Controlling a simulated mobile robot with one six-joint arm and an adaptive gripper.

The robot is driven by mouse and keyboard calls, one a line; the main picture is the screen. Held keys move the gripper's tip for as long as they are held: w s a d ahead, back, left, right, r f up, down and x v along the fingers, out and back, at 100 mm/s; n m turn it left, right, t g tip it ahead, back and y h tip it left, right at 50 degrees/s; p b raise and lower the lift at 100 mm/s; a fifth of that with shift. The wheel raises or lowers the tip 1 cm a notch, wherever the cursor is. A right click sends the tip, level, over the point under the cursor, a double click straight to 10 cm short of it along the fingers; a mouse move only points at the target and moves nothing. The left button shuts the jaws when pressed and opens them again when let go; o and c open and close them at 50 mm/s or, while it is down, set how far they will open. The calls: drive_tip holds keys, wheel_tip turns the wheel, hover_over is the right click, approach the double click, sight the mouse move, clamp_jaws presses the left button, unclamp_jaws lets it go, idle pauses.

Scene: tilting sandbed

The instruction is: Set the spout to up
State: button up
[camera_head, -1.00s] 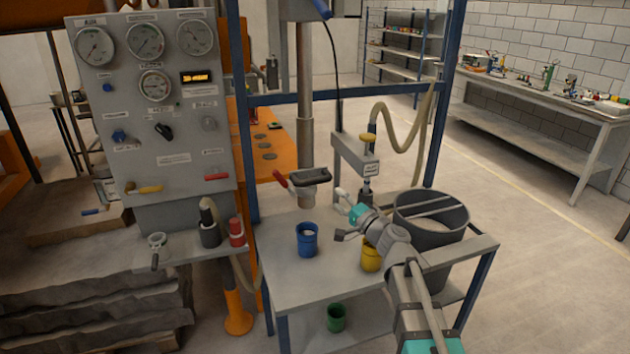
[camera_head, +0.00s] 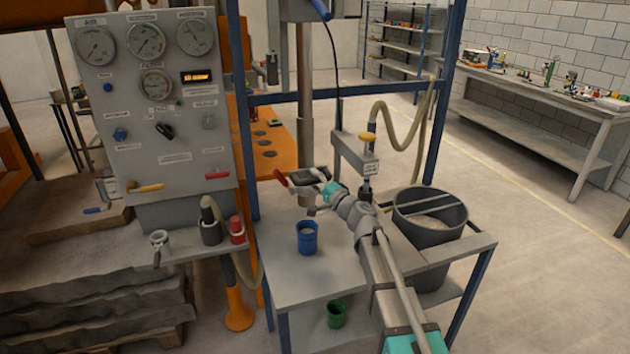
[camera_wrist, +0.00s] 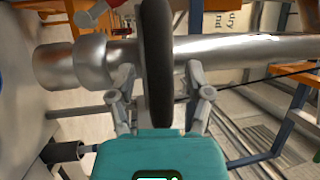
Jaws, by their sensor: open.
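The spout (camera_head: 312,178) is a dark, elongated piece at the foot of the vertical metal pipe (camera_head: 306,115) in the head view. A red-handled lever (camera_head: 281,178) sticks out at its left. My gripper (camera_head: 314,193) is at the spout's near side. In the wrist view the jaws of my gripper (camera_wrist: 160,98) are open, one finger on each side of the black spout (camera_wrist: 156,60). I cannot tell whether either finger touches it. The metal pipe (camera_wrist: 245,47) runs across behind it. My gripper hides part of the spout in the head view.
A blue cup (camera_head: 307,240) stands on the table (camera_head: 290,285) below. A yellow-topped plunger clamp (camera_head: 367,150) is close right of my gripper. A grey bucket (camera_head: 425,245) stands at the right. A gauge panel (camera_head: 150,100) is at the left.

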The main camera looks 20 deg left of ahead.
drive_tip(key=shift+c, duration=0.2)
clamp_jaws()
drive_tip(key=shift+r, duration=0.15)
wheel_tip(320, 180, up, 21)
drive_tip(key=p, duration=2.1)
drive_tip(key=shift+w+p, duration=0.15)
drive_tip(key=shift+p, duration=0.15)
drive_tip(key=shift+r, duration=0.15)
drive_tip(key=shift+o, duration=0.2)
unclamp_jaws()
